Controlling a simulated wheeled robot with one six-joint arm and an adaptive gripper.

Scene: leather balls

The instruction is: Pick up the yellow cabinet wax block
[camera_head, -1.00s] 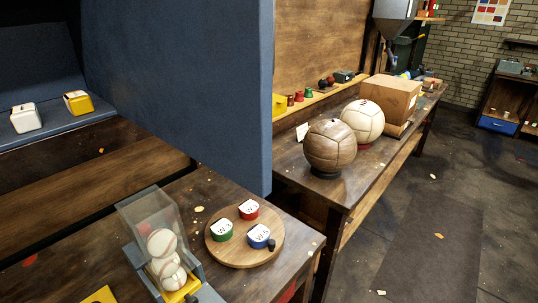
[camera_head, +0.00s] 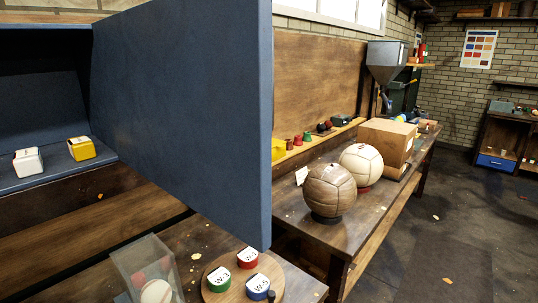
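The yellow wax block (camera_head: 82,148) with a white label on top sits on the blue-grey shelf (camera_head: 60,168) of the open cabinet at the far left. A white block (camera_head: 28,161) sits just left of it, a little apart. My gripper is not in view, so its state does not show.
A large blue-grey panel (camera_head: 180,110) stands upright to the right of the shelf. Below it, a bench holds a round board (camera_head: 213,293) with red, green and blue tins, and a clear ball holder (camera_head: 128,262). Farther right, two leather balls (camera_head: 330,190) and a cardboard box (camera_head: 386,142) stand on another bench.

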